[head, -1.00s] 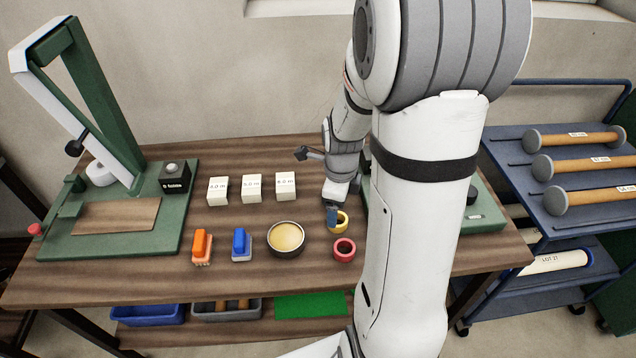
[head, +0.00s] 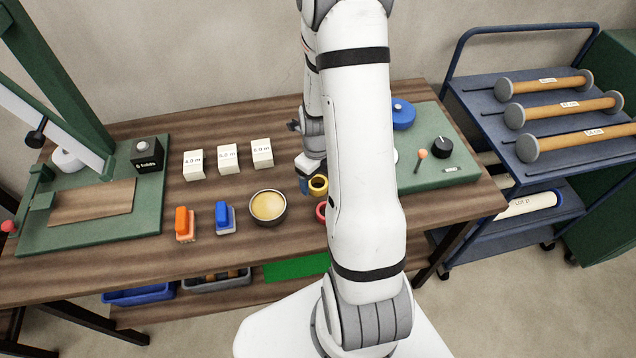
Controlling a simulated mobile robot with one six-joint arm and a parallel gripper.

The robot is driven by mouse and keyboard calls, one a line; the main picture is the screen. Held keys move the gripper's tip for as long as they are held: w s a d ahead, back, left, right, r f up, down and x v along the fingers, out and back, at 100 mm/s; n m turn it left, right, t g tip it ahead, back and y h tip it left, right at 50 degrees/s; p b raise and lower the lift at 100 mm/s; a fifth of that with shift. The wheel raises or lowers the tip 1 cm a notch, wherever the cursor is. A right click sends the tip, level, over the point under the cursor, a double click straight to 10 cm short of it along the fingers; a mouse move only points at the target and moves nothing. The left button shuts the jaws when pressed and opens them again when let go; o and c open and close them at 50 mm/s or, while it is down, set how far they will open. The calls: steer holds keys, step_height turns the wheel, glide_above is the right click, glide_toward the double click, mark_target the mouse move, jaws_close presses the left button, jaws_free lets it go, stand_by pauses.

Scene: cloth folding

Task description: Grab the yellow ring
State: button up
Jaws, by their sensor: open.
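The yellow ring (head: 319,191) sits upright on the wooden table, seen in the head view just left of my arm. My gripper (head: 305,186) points down at the ring's left side, with its dark blue fingertip low by the ring's edge. The gripper is open. Whether a finger touches the ring or reaches into its hole cannot be told. A red ring (head: 321,211) stands in front of the yellow one and is partly hidden by my arm.
A round tin (head: 268,221) stands left of the rings, with a blue-handled block (head: 222,217) and an orange-handled block (head: 185,224) farther left. Three white labelled blocks (head: 228,159) stand behind. A green board (head: 455,182) lies to the right.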

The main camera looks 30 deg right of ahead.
steer(key=shift+f, duration=1)
steer(key=shift+c, duration=0.5)
steer(key=c, duration=1)
steer(key=shift+o, duration=0.2)
steer(key=shift+r, duration=0.1)
